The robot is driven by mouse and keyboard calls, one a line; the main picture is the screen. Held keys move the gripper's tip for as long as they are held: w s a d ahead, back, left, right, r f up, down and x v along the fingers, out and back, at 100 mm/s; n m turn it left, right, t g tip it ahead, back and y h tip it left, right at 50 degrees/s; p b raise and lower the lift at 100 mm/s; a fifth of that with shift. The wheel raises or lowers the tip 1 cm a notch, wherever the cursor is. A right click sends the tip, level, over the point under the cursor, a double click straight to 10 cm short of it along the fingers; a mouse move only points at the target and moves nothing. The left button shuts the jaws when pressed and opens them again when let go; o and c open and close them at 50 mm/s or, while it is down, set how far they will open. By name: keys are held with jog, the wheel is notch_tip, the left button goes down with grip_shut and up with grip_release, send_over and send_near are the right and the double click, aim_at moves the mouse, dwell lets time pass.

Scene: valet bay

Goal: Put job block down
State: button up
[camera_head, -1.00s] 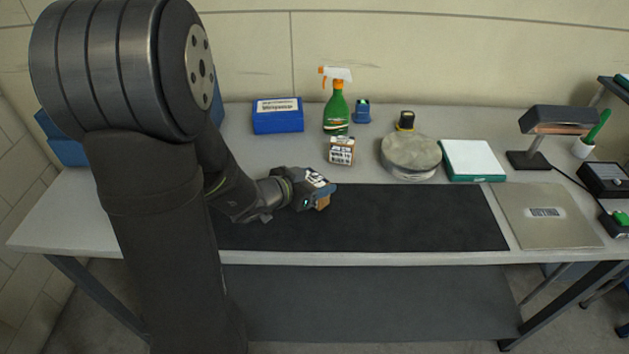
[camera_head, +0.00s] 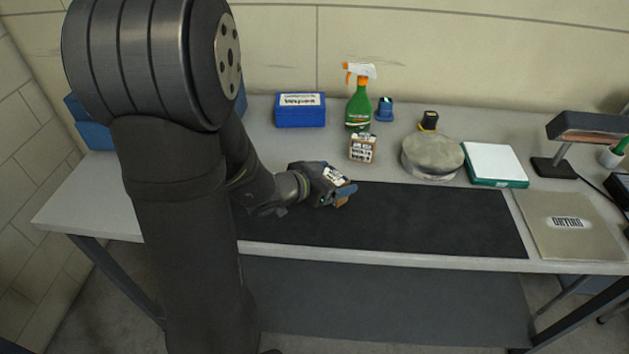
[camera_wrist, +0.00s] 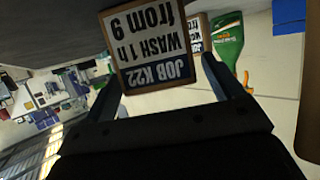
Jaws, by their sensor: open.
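A wood-edged job block (camera_wrist: 155,55) with a white and blue label reading "JOB K22 WASH 1h from 9" is at the top middle of the wrist view, its print upside down. It sits between the two fingers of my open gripper (camera_wrist: 162,78). In the head view my gripper (camera_head: 343,191) is low over the dark mat (camera_head: 430,218), and only a small brown part of this block (camera_head: 342,202) shows below the fingers. The rest of it is hidden by the gripper.
A second labelled block (camera_head: 362,148) stands behind the mat, near a green spray bottle (camera_head: 358,108). A blue box (camera_head: 300,112), a round grey tin (camera_head: 432,157) and a white-topped green box (camera_head: 494,165) stand along the back. The mat's right part is clear.

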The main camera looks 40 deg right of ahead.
jog(key=v, duration=1.1)
jog(key=shift+a, duration=0.25)
jog(key=shift+d, duration=0.15)
jog(key=x, duration=1.1)
jog(key=shift+d, duration=0.1)
jog(key=shift+d+f, duration=0.3)
jog(key=shift+f, duration=0.05)
jog(key=shift+r, duration=0.25)
jog(key=shift+a, duration=0.15)
